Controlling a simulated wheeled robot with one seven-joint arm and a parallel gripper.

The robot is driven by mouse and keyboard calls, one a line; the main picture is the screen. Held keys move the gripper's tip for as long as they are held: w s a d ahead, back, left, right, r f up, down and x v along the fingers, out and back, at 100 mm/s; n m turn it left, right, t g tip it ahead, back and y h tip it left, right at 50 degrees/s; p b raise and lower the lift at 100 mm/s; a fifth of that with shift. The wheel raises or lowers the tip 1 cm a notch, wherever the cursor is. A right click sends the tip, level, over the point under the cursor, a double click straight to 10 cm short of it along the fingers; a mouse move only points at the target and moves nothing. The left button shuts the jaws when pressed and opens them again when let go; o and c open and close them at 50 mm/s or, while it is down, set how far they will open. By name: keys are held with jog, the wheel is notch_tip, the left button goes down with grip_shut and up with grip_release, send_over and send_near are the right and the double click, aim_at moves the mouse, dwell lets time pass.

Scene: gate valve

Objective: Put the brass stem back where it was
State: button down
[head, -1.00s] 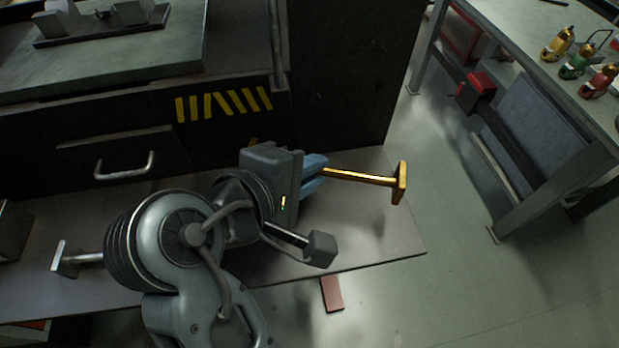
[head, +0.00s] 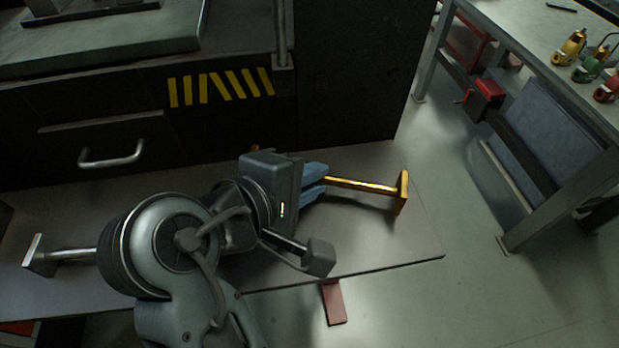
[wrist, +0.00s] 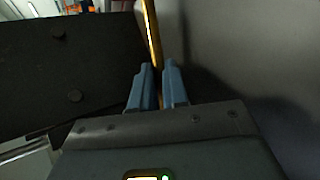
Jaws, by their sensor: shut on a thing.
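The brass stem (head: 362,186) is a thin golden rod with a flat plate at its far end, on the right. My gripper (head: 318,180) has blue fingers shut on the near end of the stem. The stem points right, roughly level, above or near the grey shelf; the exact gap is unclear. In the wrist view the stem (wrist: 151,40) runs up from between the blue fingers (wrist: 157,88). Its gripped end is partly hidden by the fingers. No seat for the stem is identifiable in these views.
A grey shelf (head: 400,241) lies below my arm. Behind it is a dark cabinet with a drawer handle (head: 111,154) and yellow stripes (head: 221,86). A metal T-shaped piece (head: 60,256) is at left. A workbench (head: 560,60) with several coloured padlocks stands right; open floor lies between.

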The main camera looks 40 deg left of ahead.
jog(key=shift+f, duration=0.55)
jog(key=c, duration=1.2)
grip_release()
jog(key=shift+f, duration=0.1)
jog(key=shift+o, duration=0.4)
jog(key=shift+f, duration=0.1)
jog(key=shift+s+f, duration=0.1)
jog(key=shift+r, duration=0.35)
jog(key=v, duration=1.2)
jog(key=shift+r, duration=0.5)
